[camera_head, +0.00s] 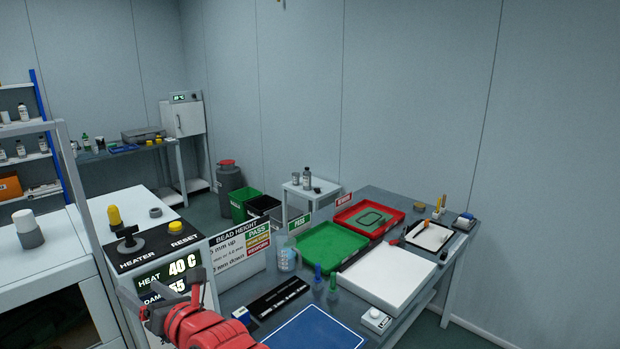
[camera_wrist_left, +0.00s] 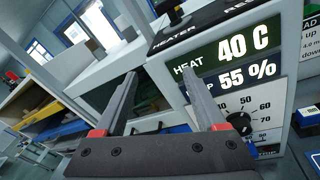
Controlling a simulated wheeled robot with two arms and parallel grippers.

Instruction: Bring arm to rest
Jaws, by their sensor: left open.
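My left gripper (camera_head: 182,294) is low in the head view, with its red arm (camera_head: 200,325) reaching in from the bottom edge. It is in front of the fixture panel (camera_head: 158,262), which reads HEAT 40 C above a second, partly covered readout. In the left wrist view the two grey fingers of my left gripper (camera_wrist_left: 160,88) stand apart with nothing between them. The panel (camera_wrist_left: 240,70) fills the right side there, showing 40 C, 55 % and a black dial (camera_wrist_left: 240,122). My right gripper is in neither view.
A black heater knob (camera_head: 130,240) and a yellow reset button (camera_head: 176,228) top the panel. A bead-height sign (camera_head: 238,252) stands behind. The table to the right holds a green tray (camera_head: 330,247), a red tray (camera_head: 369,217), a white slab (camera_head: 382,277) and a blue mat (camera_head: 315,330).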

